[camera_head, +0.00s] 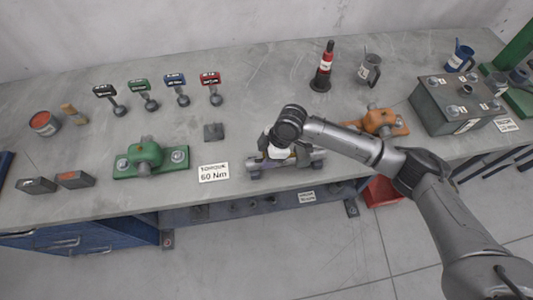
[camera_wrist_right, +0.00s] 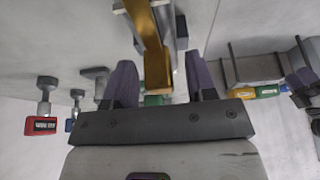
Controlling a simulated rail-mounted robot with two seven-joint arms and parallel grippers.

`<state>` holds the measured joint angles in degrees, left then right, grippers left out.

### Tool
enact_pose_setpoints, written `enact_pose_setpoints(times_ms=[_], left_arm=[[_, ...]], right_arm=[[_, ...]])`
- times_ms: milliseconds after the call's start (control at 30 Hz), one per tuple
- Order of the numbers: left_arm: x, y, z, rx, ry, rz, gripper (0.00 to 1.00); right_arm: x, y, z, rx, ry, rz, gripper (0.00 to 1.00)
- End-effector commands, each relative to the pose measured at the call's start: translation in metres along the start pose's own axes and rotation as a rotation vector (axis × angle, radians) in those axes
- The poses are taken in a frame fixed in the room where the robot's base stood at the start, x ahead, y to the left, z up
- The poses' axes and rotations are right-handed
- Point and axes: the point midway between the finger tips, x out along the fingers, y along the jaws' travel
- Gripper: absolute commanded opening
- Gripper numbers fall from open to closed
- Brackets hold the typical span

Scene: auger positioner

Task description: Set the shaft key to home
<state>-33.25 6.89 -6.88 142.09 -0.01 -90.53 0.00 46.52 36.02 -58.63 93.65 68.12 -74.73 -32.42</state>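My right gripper (camera_head: 279,152) is over a grey fixture (camera_head: 313,164) at the bench's front edge and hides much of it. In the right wrist view the two purple fingers (camera_wrist_right: 164,78) are spread apart. A brass-coloured bar (camera_wrist_right: 148,40) reaches in between them, with a gap visible on each side; it may be the shaft key, but I cannot tell for sure. The bar comes from a grey body (camera_wrist_right: 181,30) behind it. My left gripper is in neither view.
A green unit (camera_head: 145,158) and a torque sign (camera_head: 213,173) lie to the left, an orange unit (camera_head: 384,120) to the right. A grey box (camera_head: 457,104) stands at the right.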

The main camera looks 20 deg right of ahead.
Motion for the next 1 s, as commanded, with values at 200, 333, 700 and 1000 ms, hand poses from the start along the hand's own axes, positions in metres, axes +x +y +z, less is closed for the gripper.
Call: enact_pose_setpoints(times_ms=[200,333,700,1000], left_arm=[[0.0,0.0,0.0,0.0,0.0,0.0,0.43],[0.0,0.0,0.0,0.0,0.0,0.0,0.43],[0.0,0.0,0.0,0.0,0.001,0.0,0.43],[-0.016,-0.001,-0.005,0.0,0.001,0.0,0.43]], right_arm=[[0.0,0.0,0.0,0.0,0.0,0.0,0.31],[0.0,0.0,0.0,0.0,0.0,0.0,0.18],[-0.001,0.0,0.0,-0.001,0.001,0.0,0.0],[-0.014,0.0,0.024,0.004,-0.001,-0.002,0.0]])
